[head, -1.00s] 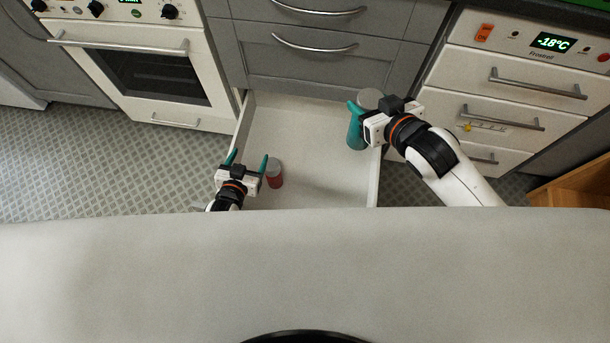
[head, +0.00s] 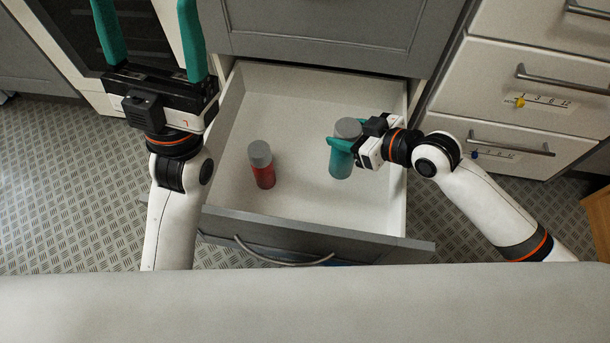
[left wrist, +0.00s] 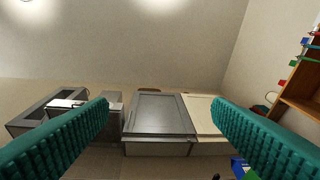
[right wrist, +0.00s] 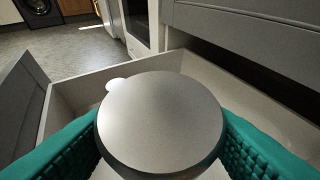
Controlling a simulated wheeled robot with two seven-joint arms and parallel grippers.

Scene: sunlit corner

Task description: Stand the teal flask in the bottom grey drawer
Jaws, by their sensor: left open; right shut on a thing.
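The teal flask (head: 341,166) has a grey lid and is upright inside the open bottom grey drawer (head: 295,110), toward its right side. My right gripper (head: 346,147) is shut on it near the top, from the right. I cannot tell whether its base touches the drawer floor. In the right wrist view the flask's grey lid (right wrist: 160,120) sits between the teal fingers and hides its body. My left gripper (head: 145,20) is open and empty, raised high at the left, fingers pointing away.
A red flask with a grey lid (head: 262,166) stands in the drawer, left of the teal one. The drawer floor between and behind them is clear.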

